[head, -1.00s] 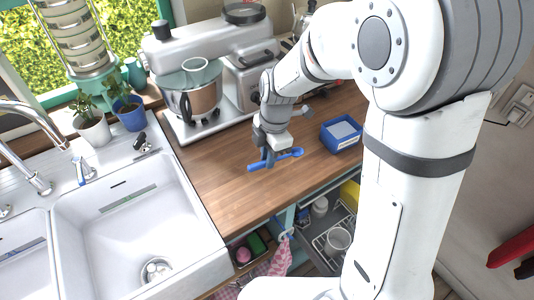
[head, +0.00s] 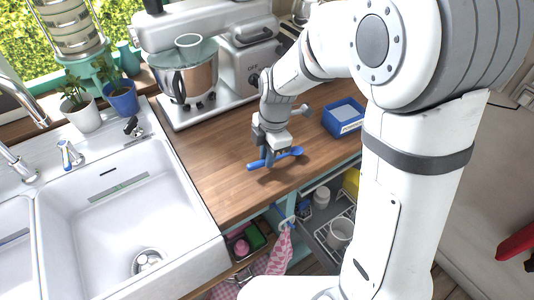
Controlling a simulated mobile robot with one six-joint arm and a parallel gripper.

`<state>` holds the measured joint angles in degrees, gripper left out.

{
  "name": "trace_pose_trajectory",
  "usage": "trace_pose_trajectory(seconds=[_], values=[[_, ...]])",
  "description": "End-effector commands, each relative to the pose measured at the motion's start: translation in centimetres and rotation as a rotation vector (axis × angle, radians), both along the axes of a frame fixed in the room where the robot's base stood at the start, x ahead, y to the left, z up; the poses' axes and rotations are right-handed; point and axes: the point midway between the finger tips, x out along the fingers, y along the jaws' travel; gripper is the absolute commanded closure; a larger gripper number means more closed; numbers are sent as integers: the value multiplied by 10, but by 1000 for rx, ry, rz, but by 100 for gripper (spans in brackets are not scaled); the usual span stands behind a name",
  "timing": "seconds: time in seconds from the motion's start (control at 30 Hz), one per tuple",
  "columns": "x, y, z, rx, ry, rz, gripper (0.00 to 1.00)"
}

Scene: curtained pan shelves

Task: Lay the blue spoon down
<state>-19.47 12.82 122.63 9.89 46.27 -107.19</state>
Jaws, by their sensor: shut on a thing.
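The blue spoon (head: 291,153) is in the middle of the head view, held level over the wooden counter (head: 217,172) near its front edge. Its bowl end points right and its handle end points left. My gripper (head: 269,158) points down and is shut on the spoon around its middle. A dark shadow lies on the wood just below the spoon. I cannot tell whether the spoon touches the counter or hangs slightly above it. The fingers hide the part of the spoon between them.
A blue box (head: 343,119) stands right of the spoon. A stand mixer (head: 193,78) stands behind, and a white sink (head: 120,215) lies to the left. The wood left of the spoon is clear.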

Motion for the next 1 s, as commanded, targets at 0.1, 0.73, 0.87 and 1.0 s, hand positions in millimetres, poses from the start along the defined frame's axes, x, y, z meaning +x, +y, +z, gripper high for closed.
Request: trace_pose_trajectory(seconds=[0.1, 0.73, 0.87, 1.0], values=[[0, 0, 0, 0, 0, 0, 100], [-2, 4, -8, -70, -40, 2, 100], [-2, 4, -8, -70, -40, 2, 79], [-2, 4, -8, -69, -40, 3, 77]])
